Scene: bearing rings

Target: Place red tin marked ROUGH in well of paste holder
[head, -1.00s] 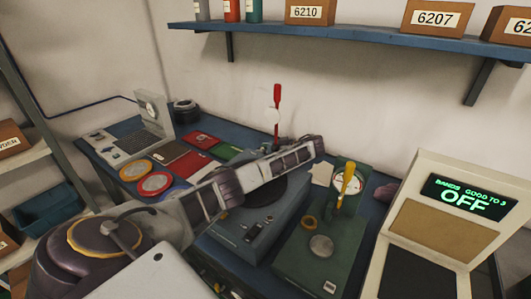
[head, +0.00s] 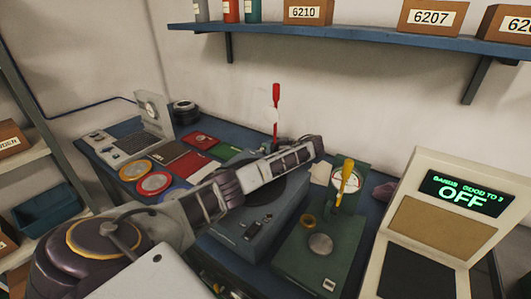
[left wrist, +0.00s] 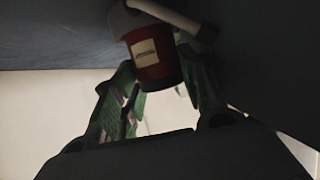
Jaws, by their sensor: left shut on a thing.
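A red tin (left wrist: 150,67) with a pale label shows in the left wrist view, and its lettering is too small to read. My left gripper (left wrist: 160,82) is shut on it, with a greenish finger on each side. A pale rounded shape overlaps the tin's upper end. In the head view my left arm reaches right across the bench, and its fingers and the tin cannot be made out there. I cannot pick out the paste holder for certain in either view. My right gripper is not in view.
Below and behind my arm is a blue machine (head: 250,232). A green unit (head: 318,262) with a dial and yellow handle stands to its right, then a cream display stand (head: 430,225) reading OFF. A red-handled lever (head: 276,97) rises behind. Coloured round dishes (head: 155,184) lie left.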

